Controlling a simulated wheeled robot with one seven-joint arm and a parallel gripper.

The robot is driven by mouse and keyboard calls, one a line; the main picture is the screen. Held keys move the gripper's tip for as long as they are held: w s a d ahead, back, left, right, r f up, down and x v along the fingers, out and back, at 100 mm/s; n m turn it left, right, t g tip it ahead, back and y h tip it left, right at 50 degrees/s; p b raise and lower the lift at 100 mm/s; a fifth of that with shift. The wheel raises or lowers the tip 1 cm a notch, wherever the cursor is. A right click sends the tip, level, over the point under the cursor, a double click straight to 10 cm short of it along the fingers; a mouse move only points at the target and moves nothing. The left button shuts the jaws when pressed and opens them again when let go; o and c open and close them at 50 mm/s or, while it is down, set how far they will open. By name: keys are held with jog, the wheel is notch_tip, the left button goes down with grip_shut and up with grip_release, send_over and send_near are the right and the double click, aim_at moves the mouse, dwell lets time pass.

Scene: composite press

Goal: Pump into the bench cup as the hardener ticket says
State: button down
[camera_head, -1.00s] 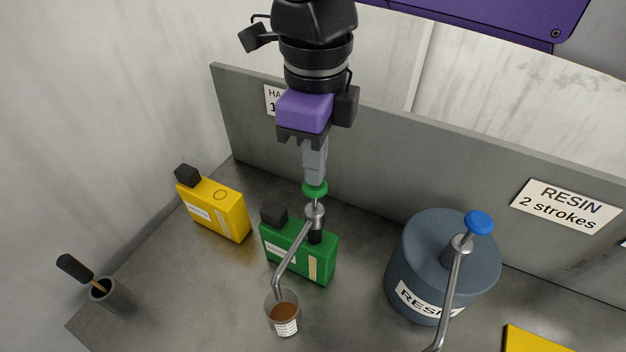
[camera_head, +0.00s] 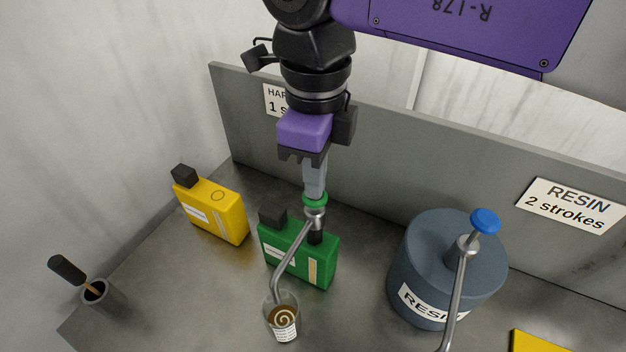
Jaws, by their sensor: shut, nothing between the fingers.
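My gripper (camera_head: 315,190) is shut and empty, pointing down with its tips on the green pump head (camera_head: 315,201) of the green hardener can (camera_head: 319,262). The head sits low, close to its metal collar. The pump's bent spout (camera_head: 290,258) ends over the clear bench cup (camera_head: 283,323). Inside the cup is brown liquid with a pale swirl on top. The hardener ticket (camera_head: 275,101) on the grey back panel is partly hidden by my arm; "HAR" and "1 s" can be read.
A blue-grey resin drum (camera_head: 420,265) with a blue pump head (camera_head: 485,220) stands at right, under a ticket (camera_head: 571,206) reading "RESIN 2 strokes". A yellow can (camera_head: 213,211) stands left. A holder (camera_head: 104,297) with a black-handled tool is far left. A yellow item (camera_head: 538,342) shows at lower right.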

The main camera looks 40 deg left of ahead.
jog(key=shift+f+b, duration=0.35)
jog(key=shift+f, duration=0.4)
jog(key=shift+r+p, duration=1.6)
jog(key=shift+r, duration=0.95)
notch_tip(320, 180, up, 5)
jog(key=p, duration=0.3)
jog(key=shift+a, duration=0.1)
